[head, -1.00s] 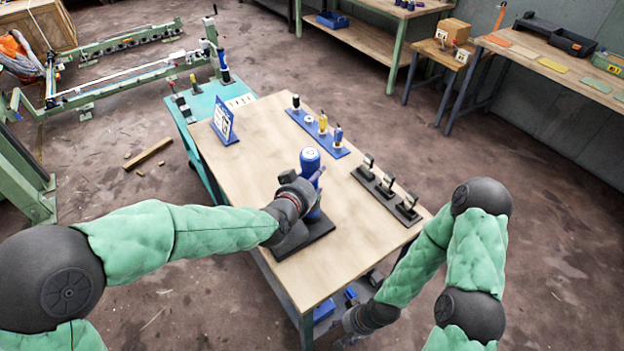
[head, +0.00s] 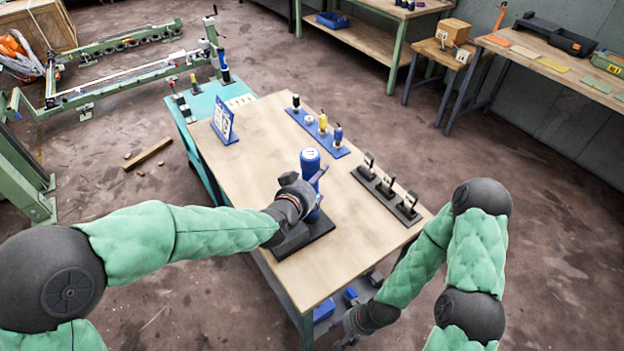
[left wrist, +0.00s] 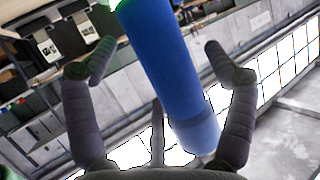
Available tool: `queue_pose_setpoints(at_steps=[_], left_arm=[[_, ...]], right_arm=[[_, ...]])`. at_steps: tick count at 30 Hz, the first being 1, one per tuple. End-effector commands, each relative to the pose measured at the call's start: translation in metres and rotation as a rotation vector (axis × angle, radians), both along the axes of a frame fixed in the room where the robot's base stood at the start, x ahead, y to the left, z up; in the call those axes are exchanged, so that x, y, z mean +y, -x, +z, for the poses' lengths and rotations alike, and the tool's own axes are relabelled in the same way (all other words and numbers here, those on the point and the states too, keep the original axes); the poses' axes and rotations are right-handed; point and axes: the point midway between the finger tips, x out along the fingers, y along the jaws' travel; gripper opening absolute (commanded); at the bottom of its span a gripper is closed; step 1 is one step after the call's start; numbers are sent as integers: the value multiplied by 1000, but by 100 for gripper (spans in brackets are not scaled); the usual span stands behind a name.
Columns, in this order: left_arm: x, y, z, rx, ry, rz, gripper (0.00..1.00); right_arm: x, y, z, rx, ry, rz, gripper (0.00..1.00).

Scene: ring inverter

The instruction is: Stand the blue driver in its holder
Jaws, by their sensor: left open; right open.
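The blue driver (head: 310,161) stands about upright over a dark flat holder (head: 318,228) at the table's near side. My left gripper hides much of its middle and the spot where it meets the holder, so I cannot tell how it is seated. My left gripper (head: 318,182) is at the driver, with its fingers around it. In the left wrist view the blue driver (left wrist: 165,70) passes tilted between the spread fingers of my left gripper (left wrist: 160,60), with gaps on both sides. My right gripper (head: 352,328) is low beside the table's near right edge, apart from the driver.
The wooden table (head: 255,125) carries a blue rack (head: 318,134) with small bottles, a row of dark stands (head: 387,190) at the right, and a blue-and-white sign (head: 224,122) at the left. Bare wood lies between them. A teal cart (head: 200,103) adjoins the far left.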

Motion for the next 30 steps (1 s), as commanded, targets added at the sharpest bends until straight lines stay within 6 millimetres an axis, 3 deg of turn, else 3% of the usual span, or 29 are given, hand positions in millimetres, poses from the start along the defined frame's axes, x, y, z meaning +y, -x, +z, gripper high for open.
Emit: queue_pose_setpoints(at_steps=[8,21,30], left_arm=[[9,19,13,-8,2,2,84],[36,79,41,-13,3,3,84],[44,99,49,-11,3,3,84]], right_arm=[[0,0,0,0,0,0,56],[0,0,0,0,0,0,56],[0,0,0,0,0,0,56]])
